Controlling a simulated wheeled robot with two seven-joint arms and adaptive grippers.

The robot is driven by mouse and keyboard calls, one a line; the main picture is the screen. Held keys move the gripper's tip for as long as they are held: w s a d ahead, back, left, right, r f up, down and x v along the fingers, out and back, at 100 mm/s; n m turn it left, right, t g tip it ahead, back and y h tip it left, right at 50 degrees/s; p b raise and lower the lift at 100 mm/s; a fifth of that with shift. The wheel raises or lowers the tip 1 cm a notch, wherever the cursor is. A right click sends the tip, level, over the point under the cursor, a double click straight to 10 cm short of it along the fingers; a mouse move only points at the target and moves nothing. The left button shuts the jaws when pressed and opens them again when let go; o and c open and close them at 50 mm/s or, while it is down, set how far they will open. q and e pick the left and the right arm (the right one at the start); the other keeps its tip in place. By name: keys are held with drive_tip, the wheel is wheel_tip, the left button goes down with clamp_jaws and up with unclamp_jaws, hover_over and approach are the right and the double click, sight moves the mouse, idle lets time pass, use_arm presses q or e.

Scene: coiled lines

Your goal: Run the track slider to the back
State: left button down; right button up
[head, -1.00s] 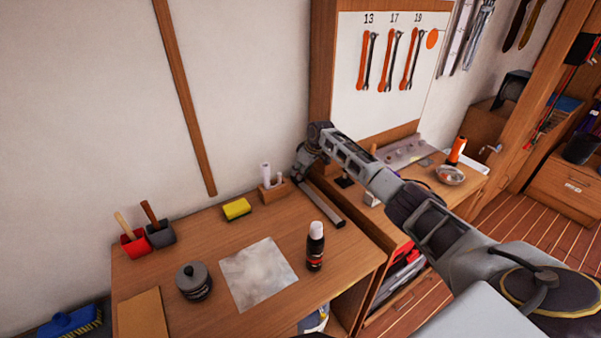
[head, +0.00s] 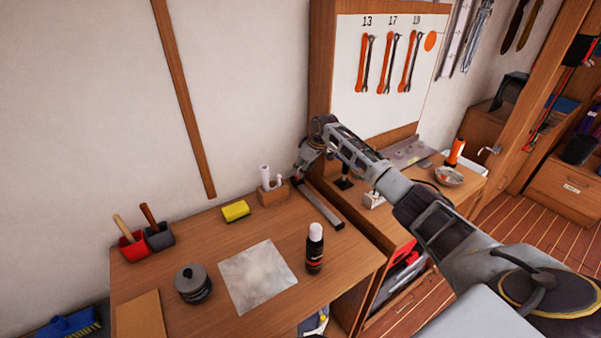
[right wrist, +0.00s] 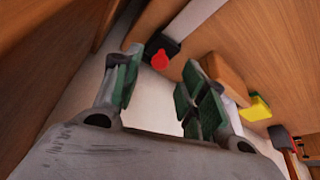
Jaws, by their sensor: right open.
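The track (head: 322,207) is a straight grey rail along the right side of the table, running from the front towards the wall. In the right wrist view the track (right wrist: 190,20) ends at a black block with a red knob, which looks like the slider (right wrist: 161,56). It sits at the wall end of the track. My right gripper (head: 301,170) is over that back end and hides most of the slider in the head view. In the right wrist view my right gripper (right wrist: 160,85) is open and empty, its fingers apart, with the knob beyond them, seemingly untouched.
A wooden block with white items (head: 272,192) and a yellow sponge (head: 236,210) are left of the track. A dark bottle (head: 315,248) stands near its front end. A side bench (head: 400,222) with tools adjoins on the right, and the wall is close behind.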

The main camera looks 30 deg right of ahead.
drive_tip(key=v, duration=0.8)
drive_tip(key=shift+r, duration=0.15)
drive_tip(key=shift+r, duration=0.1)
idle(0.4)
wheel_tip(320, 180, up, 9)
drive_tip(key=p, duration=0.9)
drive_tip(key=shift+r+p, duration=0.45)
drive_tip(key=shift+p, duration=0.1)
drive_tip(key=shift+f, duration=0.1)
